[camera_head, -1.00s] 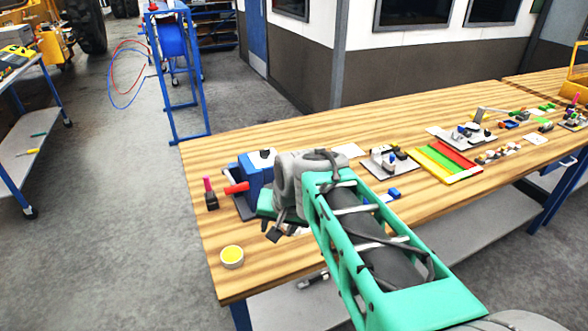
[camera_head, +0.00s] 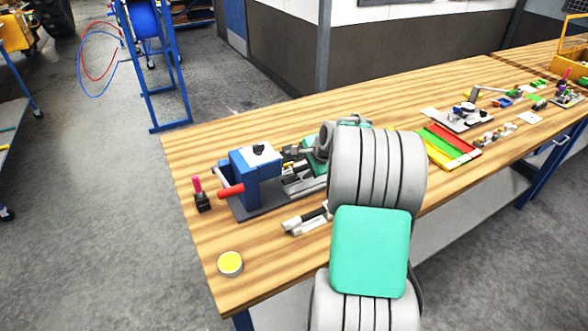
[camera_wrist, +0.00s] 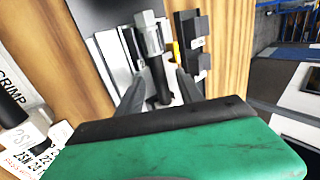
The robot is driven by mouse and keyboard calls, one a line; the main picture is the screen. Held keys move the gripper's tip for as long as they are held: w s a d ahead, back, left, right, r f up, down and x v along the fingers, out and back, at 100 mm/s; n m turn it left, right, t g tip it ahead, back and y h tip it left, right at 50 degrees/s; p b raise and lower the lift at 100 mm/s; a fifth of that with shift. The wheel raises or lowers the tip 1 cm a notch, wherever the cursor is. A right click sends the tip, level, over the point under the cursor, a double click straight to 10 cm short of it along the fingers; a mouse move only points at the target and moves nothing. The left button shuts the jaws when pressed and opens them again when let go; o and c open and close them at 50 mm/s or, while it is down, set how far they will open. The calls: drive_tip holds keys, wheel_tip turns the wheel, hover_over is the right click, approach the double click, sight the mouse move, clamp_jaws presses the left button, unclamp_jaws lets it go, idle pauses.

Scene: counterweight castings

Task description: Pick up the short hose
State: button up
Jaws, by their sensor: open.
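A short black hose end (camera_wrist: 160,88) with a grey metal hex fitting (camera_wrist: 150,36) shows in the wrist view. My gripper (camera_wrist: 161,74) is open, with one dark finger on either side of the black part. A gap shows beside it; contact cannot be told. The fitting lies over a pale metal holder or tray. In the head view my gripper (camera_head: 294,153) is just right of the blue bench press (camera_head: 258,180). My arm hides most of what is beneath it there.
A black cylindrical piece (camera_wrist: 10,108) lies by a printed white card (camera_wrist: 35,150) at left in the wrist view. A red-yellow-green tray (camera_head: 450,148) is to the right.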

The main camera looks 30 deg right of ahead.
clamp_jaws()
idle(0.4)
drive_tip(key=shift+r, duration=0.2)
